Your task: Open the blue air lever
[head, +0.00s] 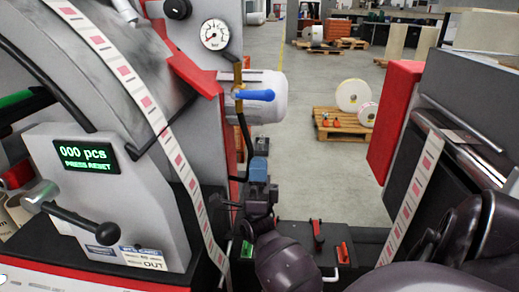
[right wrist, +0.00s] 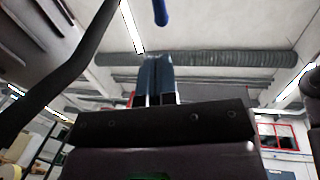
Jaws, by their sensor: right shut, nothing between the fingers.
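The blue air lever (head: 254,95) sits on a brass valve below the pressure gauge (head: 215,34). It points right, roughly level, across the upright pipe. In the right wrist view the blue lever (right wrist: 160,12) shows at the top edge, above the fingers. My right gripper (head: 259,163) points upward below the lever, apart from it. Its blue-grey fingers (right wrist: 155,62) are together with nothing between them. My left gripper is in neither view.
A black hose (head: 243,135) runs down from the valve, close to my right gripper. The label strip (head: 178,160) hangs to the left. A red panel (head: 394,115) and a grey machine stand right. Open floor with pallets (head: 340,125) lies behind.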

